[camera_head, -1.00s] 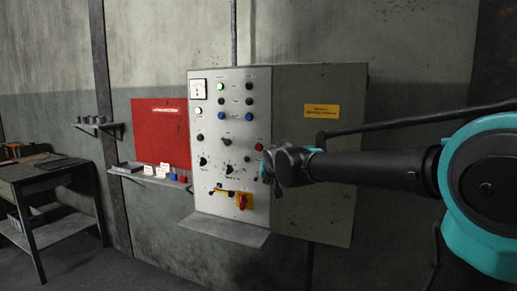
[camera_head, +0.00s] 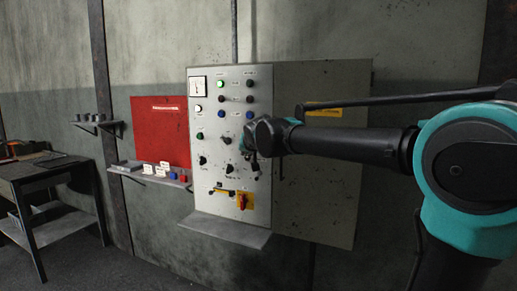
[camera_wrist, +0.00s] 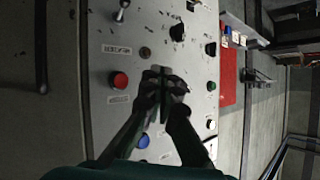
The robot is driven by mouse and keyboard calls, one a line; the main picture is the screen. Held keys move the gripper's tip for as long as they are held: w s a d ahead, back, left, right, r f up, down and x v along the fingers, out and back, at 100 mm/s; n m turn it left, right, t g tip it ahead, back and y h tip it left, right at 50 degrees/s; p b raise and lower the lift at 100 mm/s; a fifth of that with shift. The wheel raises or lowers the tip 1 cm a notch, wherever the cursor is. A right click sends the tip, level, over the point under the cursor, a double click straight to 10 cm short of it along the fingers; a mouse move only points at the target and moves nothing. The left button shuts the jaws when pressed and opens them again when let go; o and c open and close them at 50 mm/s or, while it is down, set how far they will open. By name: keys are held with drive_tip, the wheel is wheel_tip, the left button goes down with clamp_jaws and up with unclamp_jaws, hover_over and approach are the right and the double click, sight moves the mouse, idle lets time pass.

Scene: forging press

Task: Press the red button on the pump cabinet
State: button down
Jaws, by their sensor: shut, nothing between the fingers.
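The pump cabinet (camera_head: 185,125) is a grey wall-mounted panel with lamps, buttons and knobs. In the wrist view its face (camera_wrist: 100,55) fills the left and middle. The red button (camera_wrist: 120,80), round with a white label below it, shows left of my gripper's fingertips (camera_wrist: 165,82). My gripper is shut and empty, with its tips over the middle of the panel. I cannot tell whether they touch the panel. In the head view my gripper (camera_head: 246,143) is in front of the panel's right side and hides the red button.
A blue button (camera_wrist: 142,141) shows beside the fingers, and black knobs (camera_wrist: 177,32) sit close by. A red rotary switch (camera_head: 243,201) is low on the panel above a projecting ledge (camera_head: 235,234). A red board (camera_head: 160,130), small shelf and workbench (camera_head: 45,175) stand to the left.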

drive_tip(key=w+d, duration=0.3)
drive_tip(key=w, duration=0.5)
idle(1.5)
drive_tip(key=shift+w+d, duration=0.1)
drive_tip(key=shift+w, duration=0.2)
drive_tip(key=shift+w+d, duration=0.15)
drive_tip(key=shift+w, duration=0.3)
idle(0.7)
drive_tip(key=shift+s, duration=0.15)
drive_tip(key=shift+s+a, duration=0.3)
drive_tip(key=shift+s, duration=0.4)
drive_tip(key=s, duration=0.1)
drive_tip(key=s+a, duration=0.1)
drive_tip(key=s, duration=0.2)
drive_tip(key=shift+s+a, duration=0.35)
